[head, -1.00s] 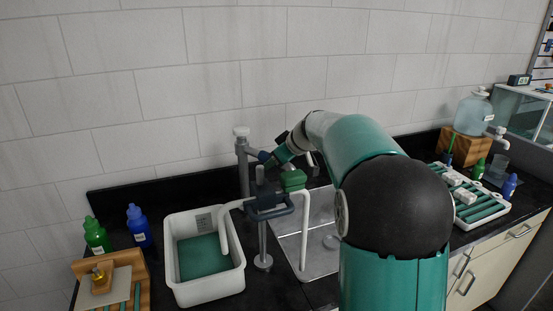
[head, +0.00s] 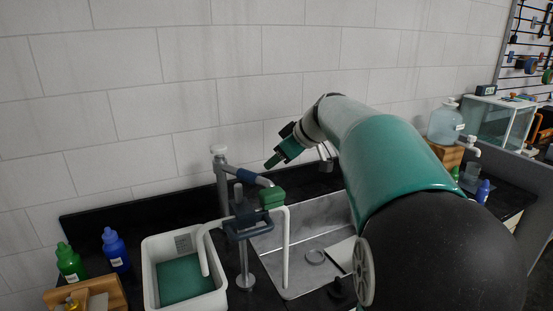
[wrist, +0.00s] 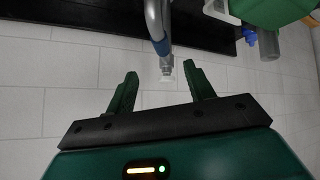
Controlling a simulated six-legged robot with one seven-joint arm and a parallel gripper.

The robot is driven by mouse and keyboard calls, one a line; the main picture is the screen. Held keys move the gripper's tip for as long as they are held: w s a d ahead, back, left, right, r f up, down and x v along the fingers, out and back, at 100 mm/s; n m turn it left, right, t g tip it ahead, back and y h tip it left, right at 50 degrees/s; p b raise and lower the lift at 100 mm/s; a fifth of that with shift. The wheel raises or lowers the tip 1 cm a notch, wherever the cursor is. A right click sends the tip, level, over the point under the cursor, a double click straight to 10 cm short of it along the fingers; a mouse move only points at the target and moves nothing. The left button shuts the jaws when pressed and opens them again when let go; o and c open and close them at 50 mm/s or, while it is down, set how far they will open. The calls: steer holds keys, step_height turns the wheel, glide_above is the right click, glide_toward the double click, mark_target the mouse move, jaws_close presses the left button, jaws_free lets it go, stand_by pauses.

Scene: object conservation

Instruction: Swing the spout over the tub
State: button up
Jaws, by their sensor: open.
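The spout is a grey pipe with a blue sleeve (head: 249,178) on a grey post (head: 222,185) with a white cap. It points right and toward the front, its end close to the green block (head: 271,197), over the sink side. The white tub (head: 149,270) with a green floor stands left of the post. My gripper (head: 273,163) is open and empty, above and right of the sleeve, apart from it. In the wrist view the pipe (wrist: 155,22) and its sleeve show beyond and between the open fingers (wrist: 160,70).
A white bent tube (head: 286,250) on a stand (head: 245,281) runs between tub and metal sink (head: 325,245). A blue bottle (head: 116,252) and a green bottle (head: 70,264) stand left of the tub. The tiled wall (head: 150,90) is close behind.

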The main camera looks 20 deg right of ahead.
steer(key=shift+f, duration=0.15)
steer(key=c, duration=0.3)
steer(key=f+m, duration=0.1)
steer(key=f, duration=0.1)
steer(key=d+f+m+y, duration=0.1)
steer(key=f, duration=0.1)
steer(key=shift+s+d+f, duration=0.1)
steer(key=shift+s+d, duration=0.1)
steer(key=c, duration=0.8)
steer(key=d+f+m+y, duration=0.1)
steer(key=f+m, duration=0.1)
steer(key=d+f+m+y, duration=0.1)
steer(key=f+m, duration=0.1)
steer(key=s+d+f+m+y, duration=0.1)
steer(key=f+m, duration=0.1)
steer(key=shift+d+f+t+y, duration=0.2)
steer(key=shift+t+y, duration=0.1)
steer(key=shift+y, duration=0.1)
jaws_close()
steer(key=s+d+f+m+t+y, duration=0.2)
steer(key=s+d+f+m+t, duration=0.15)
steer(key=d+m+t, duration=0.4)
steer(key=w+a+m+g, duration=0.1)
steer(key=w+a+m, duration=0.1)
steer(key=w+a, duration=0.5)
steer(key=shift+w+a+f, duration=0.15)
steer(key=shift+a+f, duration=0.05)
steer(key=shift+a, duration=0.55)
steer(key=shift+w+m+g, duration=0.1)
steer(key=shift+m+g, duration=0.15)
